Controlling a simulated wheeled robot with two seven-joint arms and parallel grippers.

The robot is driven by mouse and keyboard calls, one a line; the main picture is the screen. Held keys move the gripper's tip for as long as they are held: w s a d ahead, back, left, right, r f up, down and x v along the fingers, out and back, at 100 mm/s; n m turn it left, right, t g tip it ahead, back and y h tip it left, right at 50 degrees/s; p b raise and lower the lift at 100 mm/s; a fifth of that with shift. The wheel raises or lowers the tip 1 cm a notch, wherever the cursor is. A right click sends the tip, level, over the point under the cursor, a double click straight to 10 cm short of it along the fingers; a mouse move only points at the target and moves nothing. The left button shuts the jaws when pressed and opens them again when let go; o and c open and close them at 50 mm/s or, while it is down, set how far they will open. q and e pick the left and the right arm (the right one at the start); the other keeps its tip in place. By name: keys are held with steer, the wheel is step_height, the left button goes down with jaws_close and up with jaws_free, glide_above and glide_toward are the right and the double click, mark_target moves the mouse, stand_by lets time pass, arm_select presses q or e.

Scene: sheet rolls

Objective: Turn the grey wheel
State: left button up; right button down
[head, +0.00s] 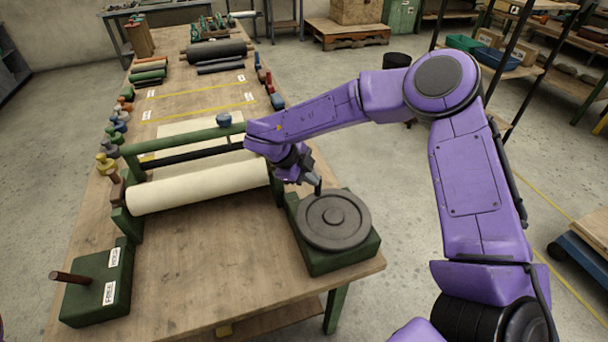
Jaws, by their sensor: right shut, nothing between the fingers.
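The grey wheel (334,219) lies flat on a green block (345,257) at the near right corner of the workbench. It is a round disc with a raised hub in the middle. My right gripper (318,190) points down at the far rim of the wheel, left of the hub's far side. Its fingers are shut with nothing between them. I cannot tell whether the fingertips touch the wheel. My left gripper is not in view.
A cream sheet roll (198,187) sits in a green frame left of the wheel. A green block with a brown peg (98,283) stands at the near left corner. Coloured knobs line the bench edges. Bare bench (215,265) lies between the two green blocks.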

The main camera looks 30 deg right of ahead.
steer(key=shift+w+f, duration=0.15)
steer(key=shift+w, duration=0.1)
steer(key=shift+s+d, duration=0.1)
steer(key=shift+d, duration=0.1)
steer(key=shift+d+m+g, duration=0.15)
steer(key=shift+m+g, duration=0.15)
steer(key=shift+m, duration=0.3)
steer(key=shift+w+d+m+g+y+p, duration=0.15)
steer(key=shift+d+m+g, duration=0.2)
steer(key=shift+d+m, duration=0.25)
steer(key=shift+w+d+m+g+y+p, duration=0.15)
steer(key=shift+d+m+g, duration=0.25)
steer(key=shift+m, duration=0.3)
steer(key=d+m, duration=0.1)
steer(key=d+m+g+y, duration=0.1)
steer(key=shift+s+m, duration=0.2)
steer(key=shift+m, duration=0.1)
steer(key=shift+s+d+m+g+y, duration=0.15)
steer(key=shift+d+m+g+y, duration=0.25)
steer(key=shift+m, duration=0.2)
